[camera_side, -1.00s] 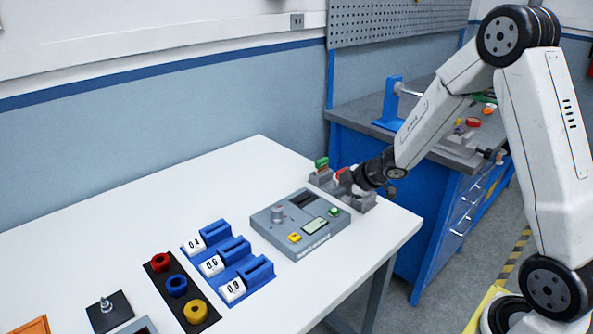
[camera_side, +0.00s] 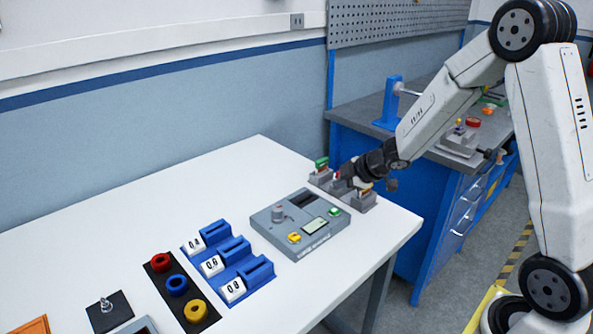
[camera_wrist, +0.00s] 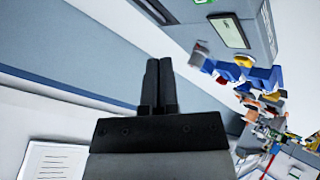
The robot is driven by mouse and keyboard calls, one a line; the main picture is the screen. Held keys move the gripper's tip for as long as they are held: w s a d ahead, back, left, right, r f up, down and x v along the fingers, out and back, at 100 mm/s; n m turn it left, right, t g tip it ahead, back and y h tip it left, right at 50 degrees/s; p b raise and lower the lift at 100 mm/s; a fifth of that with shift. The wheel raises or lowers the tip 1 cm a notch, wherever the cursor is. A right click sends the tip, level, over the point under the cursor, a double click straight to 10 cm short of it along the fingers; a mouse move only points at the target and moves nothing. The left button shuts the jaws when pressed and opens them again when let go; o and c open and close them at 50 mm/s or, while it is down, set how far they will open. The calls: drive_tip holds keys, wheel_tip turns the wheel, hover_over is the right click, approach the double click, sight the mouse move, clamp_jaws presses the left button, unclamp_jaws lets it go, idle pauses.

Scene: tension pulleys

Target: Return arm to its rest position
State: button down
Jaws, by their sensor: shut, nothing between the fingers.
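My gripper (camera_side: 346,176) is at the far right end of the white table in the side view, low over a small grey rack (camera_side: 360,201). Its fingers are small and partly lost against the rack there. In the wrist view my gripper (camera_wrist: 158,64) shows its two dark fingers together, with nothing between them. The rack holds small blocks, among them a green-topped one (camera_side: 321,162). My gripper and wrist hide part of the rack. I cannot tell from the side view whether the fingers touch it.
A grey device (camera_side: 300,224) with a screen and buttons stands just left of the rack. Blue numbered holders (camera_side: 228,262) and a black strip with red, blue and yellow rings (camera_side: 177,286) lie further left. A blue workbench (camera_side: 400,220) stands behind my arm. The table's back left is clear.

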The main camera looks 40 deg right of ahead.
drive_tip(key=shift+s+a, duration=0.1)
drive_tip(key=s+a+m+g+h, duration=0.1)
drive_tip(key=s+a+m+g, duration=0.2)
drive_tip(key=s, duration=0.6)
drive_tip(key=s+a+m+g+h, duration=0.1)
drive_tip(key=s+a+m+g, duration=0.2)
drive_tip(key=s+a+m, duration=0.4)
drive_tip(key=shift+s+m, duration=0.7)
drive_tip(key=shift+s, duration=0.5)
drive_tip(key=shift+f, duration=0.1)
